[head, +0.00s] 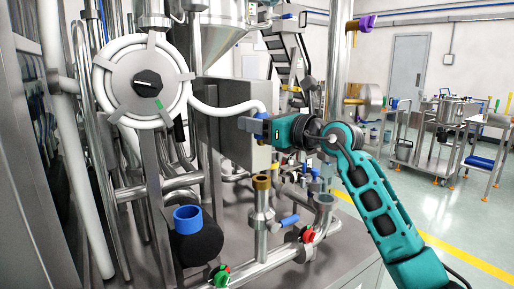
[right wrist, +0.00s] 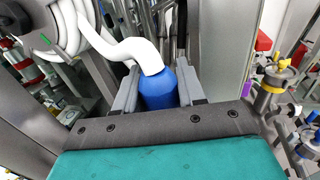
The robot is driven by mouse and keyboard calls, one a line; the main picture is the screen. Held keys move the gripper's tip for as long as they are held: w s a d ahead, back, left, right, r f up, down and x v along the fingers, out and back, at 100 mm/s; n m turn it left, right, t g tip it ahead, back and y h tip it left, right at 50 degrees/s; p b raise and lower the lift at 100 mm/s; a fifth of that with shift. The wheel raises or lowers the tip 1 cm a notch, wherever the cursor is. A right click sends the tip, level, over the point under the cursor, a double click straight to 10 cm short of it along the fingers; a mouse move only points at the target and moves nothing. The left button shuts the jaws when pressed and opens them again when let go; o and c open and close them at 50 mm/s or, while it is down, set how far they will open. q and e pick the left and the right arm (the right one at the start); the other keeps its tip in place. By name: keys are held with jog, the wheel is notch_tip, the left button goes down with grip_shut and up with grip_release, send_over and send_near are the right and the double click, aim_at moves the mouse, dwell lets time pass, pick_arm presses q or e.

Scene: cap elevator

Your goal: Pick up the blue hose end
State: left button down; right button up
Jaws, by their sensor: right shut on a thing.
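The blue hose end (right wrist: 159,91) sits between the two fingers of my right gripper (right wrist: 158,97) in the right wrist view. The fingers are shut on it. A white hose (right wrist: 140,50) runs from the blue end up toward the round hose reel (right wrist: 60,25). In the head view the blue hose end (head: 262,115) shows at the tip of my right gripper (head: 250,125), with the white hose (head: 222,109) curving left to the reel (head: 145,82). My left gripper is not in view.
A brass-topped pipe fitting (head: 261,183) stands upright below my right gripper. A blue-topped dark round part (head: 188,220) is at lower left. Pipes with red and green valve knobs (head: 307,236) run along the front. A steel box (head: 236,133) is just behind my gripper.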

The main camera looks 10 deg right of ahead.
notch_tip(320, 180, up, 11)
jog(key=shift+f, duration=0.1)
dwell(0.5)
jog(key=shift+r, duration=2.5)
